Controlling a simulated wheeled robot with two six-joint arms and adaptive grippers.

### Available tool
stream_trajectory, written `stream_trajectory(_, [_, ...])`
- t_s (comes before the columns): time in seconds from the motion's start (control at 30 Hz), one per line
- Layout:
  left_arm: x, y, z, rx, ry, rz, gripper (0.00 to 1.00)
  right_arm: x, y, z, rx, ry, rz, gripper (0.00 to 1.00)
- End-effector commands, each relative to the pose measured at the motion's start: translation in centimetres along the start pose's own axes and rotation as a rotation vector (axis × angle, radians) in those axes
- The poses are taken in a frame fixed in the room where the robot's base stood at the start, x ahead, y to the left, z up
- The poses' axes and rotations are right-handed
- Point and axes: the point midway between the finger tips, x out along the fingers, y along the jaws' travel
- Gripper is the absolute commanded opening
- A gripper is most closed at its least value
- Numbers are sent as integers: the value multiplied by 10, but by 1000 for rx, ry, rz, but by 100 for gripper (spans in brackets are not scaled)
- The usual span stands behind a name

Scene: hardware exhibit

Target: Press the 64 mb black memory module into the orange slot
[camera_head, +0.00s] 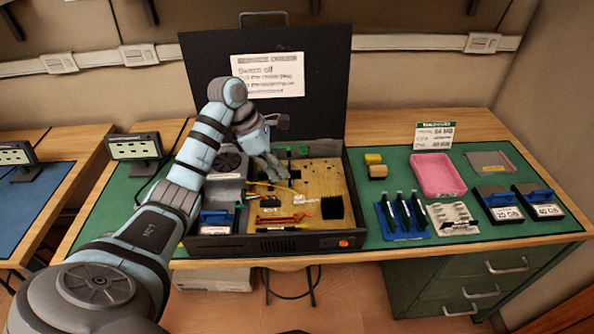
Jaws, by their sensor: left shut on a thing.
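An open black computer case (344,218) stands on the green mat, its lid raised behind it. Inside, the orange slot (280,218) lies near the front of the tan board (315,178). My left gripper (284,174) reaches down over the board, behind the orange slot and apart from it. It is shut on a small dark piece (294,175), which looks like the black memory module; its label cannot be read. Several upright black sticks stand in a blue holder (405,236) to the right of the case. My right gripper is not in view.
A pink tray (437,175), small yellow blocks (373,159), a pale rack (452,219) and two drives (497,204) occupy the right side of the mat. A black finned block (332,208) sits right of the orange slot.

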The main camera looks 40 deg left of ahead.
Motion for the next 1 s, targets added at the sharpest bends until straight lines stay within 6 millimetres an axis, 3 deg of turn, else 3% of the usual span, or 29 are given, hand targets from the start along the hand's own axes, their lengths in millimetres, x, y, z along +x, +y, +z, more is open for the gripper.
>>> stream_trajectory(0.03, [21, -6, -13, 2, 6, -4, 0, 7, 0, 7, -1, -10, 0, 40])
stream_trajectory(0.1, [40, -12, -24, 3, 3, -7, 0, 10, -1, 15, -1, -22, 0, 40])
stream_trajectory(0.3, [69, -23, -54, -51, 26, -47, 0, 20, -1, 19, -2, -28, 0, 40])
stream_trajectory(0.5, [91, -7, -38, 14, 0, 3, 0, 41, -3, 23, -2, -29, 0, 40])
stream_trajectory(0.7, [115, 5, -39, 5, 8, -4, 0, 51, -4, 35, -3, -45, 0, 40])
stream_trajectory(1.0, [114, 6, -41, 1, 8, -1, 0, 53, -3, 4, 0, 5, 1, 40])
